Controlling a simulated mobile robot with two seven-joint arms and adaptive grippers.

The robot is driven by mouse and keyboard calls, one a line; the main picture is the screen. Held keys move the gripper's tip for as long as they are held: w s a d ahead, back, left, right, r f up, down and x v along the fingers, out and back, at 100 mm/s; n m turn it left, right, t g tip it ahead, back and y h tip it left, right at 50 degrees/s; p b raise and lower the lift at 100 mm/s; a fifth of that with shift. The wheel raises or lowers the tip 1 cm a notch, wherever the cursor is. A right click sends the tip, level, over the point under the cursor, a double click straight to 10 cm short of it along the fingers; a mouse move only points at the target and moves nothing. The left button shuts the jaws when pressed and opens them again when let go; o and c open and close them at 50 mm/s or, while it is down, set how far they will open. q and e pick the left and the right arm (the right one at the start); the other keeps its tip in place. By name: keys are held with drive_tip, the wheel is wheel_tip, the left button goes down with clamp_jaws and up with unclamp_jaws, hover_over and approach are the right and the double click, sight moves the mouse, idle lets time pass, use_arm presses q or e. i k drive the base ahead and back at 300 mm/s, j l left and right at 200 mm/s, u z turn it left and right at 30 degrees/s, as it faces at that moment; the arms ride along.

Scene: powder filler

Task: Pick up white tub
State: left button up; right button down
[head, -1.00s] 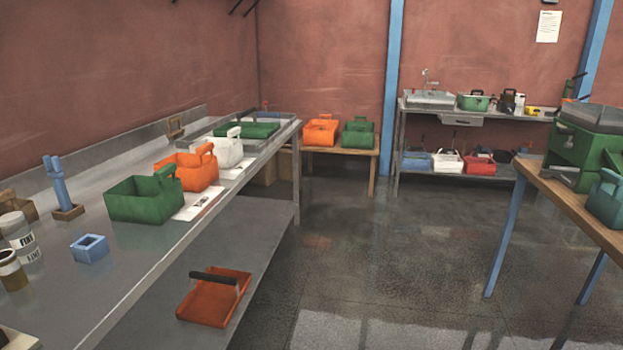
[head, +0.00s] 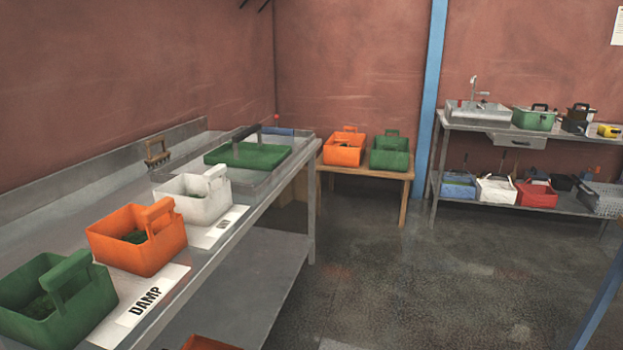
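A white tub (head: 193,204) with a raised handle stands upright on the long metal bench at the left. Another white container (head: 496,190) sits on the lower shelf of the far metal table. Neither of my grippers is in the head view.
A wooden table (head: 390,175) holds orange and green tubs at the back. The floor (head: 400,280) in the middle is clear.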

sight(201, 200)
drive_tip(key=i+l+u, duration=0.25)
drive_tip(key=i, duration=0.25)
drive_tip(key=i+l+u, duration=0.15)
drive_tip(key=i+u, duration=0.15)
drive_tip(key=i, duration=0.2)
